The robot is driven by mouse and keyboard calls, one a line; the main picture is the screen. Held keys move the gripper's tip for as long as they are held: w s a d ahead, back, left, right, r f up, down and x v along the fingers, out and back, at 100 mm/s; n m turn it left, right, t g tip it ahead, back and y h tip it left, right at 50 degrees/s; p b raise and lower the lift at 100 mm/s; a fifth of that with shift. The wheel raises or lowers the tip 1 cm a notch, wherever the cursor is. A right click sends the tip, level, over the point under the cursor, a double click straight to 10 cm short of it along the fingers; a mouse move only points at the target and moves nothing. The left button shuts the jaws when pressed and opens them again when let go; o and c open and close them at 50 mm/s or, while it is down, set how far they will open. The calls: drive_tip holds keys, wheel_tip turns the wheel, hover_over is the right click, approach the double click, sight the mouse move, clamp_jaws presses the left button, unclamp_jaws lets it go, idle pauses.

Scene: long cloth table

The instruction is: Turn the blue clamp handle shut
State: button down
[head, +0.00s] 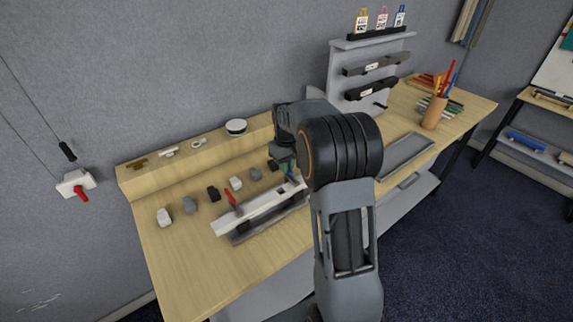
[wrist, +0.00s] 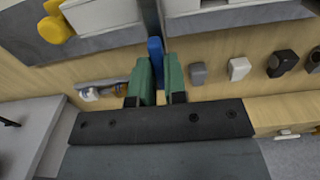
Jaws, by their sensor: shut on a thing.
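The blue clamp handle (wrist: 155,47) shows in the wrist view as a narrow upright blue piece at the tips of my gripper (wrist: 159,68). My two green fingers stand on either side of it and are shut on it. In the head view my gripper (head: 286,168) is low over the right end of a pale clamp fixture (head: 255,205), mostly hidden by my own arm. I cannot make out the blue handle there.
A red handle (head: 231,199) is at the fixture's left; a yellow handle (wrist: 54,24) shows in the wrist view. Several small grey, black and white blocks (head: 213,194) line the table behind. A raised wooden ledge (head: 150,180) runs along the wall. A pencil cup (head: 434,113) stands right.

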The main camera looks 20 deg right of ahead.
drive_tip(key=c, duration=1.2)
unclamp_jaws()
drive_tip(key=shift+o, duration=0.2)
wheel_tip(320, 180, up, 14)
